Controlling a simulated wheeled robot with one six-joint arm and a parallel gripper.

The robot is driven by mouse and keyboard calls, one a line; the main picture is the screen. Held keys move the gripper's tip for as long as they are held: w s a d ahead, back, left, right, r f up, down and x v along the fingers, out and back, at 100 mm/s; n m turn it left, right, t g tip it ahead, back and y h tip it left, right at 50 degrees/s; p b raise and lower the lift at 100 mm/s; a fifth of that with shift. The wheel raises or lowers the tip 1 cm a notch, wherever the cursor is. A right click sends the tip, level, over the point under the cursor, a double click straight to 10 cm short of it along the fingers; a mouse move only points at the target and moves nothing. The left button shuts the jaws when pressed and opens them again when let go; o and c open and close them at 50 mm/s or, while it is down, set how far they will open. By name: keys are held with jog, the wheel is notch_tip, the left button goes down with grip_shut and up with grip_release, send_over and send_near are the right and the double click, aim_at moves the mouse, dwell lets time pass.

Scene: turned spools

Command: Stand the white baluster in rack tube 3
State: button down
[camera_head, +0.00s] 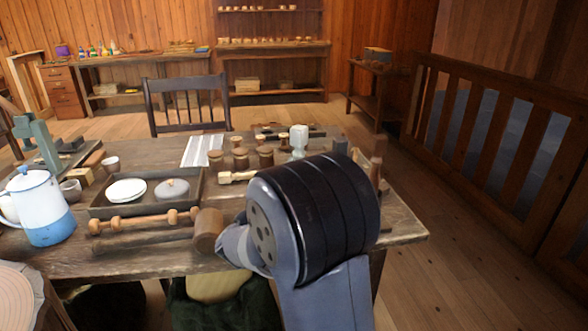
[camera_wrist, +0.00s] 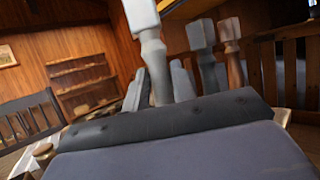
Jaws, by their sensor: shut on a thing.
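The white baluster (camera_wrist: 152,50) stands up between the grey fingers of my gripper (camera_wrist: 160,84) in the wrist view, slightly tilted in that picture. My gripper is shut on it. In the head view, the baluster's pale square top (camera_head: 299,137) shows just beyond my arm, which hides its lower part and my gripper. A grey baluster (camera_wrist: 203,45) and a brown baluster (camera_wrist: 230,48) stand to its right. Their tops also show in the head view, grey (camera_head: 340,147) and brown (camera_head: 378,146). I cannot make out the rack's tubes or their numbers; the baluster's lower end is hidden.
A tray (camera_head: 100,206) holds a white dish and a grey lidded piece. A turned wooden bar (camera_head: 145,220) lies in front, and a white-and-blue pot (camera_head: 47,215) stands at left. A chair (camera_head: 190,103) is behind the table.

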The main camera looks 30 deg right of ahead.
jog(key=c, duration=1.1)
grip_release()
jog(key=v, duration=1)
jog(key=shift+s+a+f, duration=0.2)
jog(key=shift+a, duration=0.1)
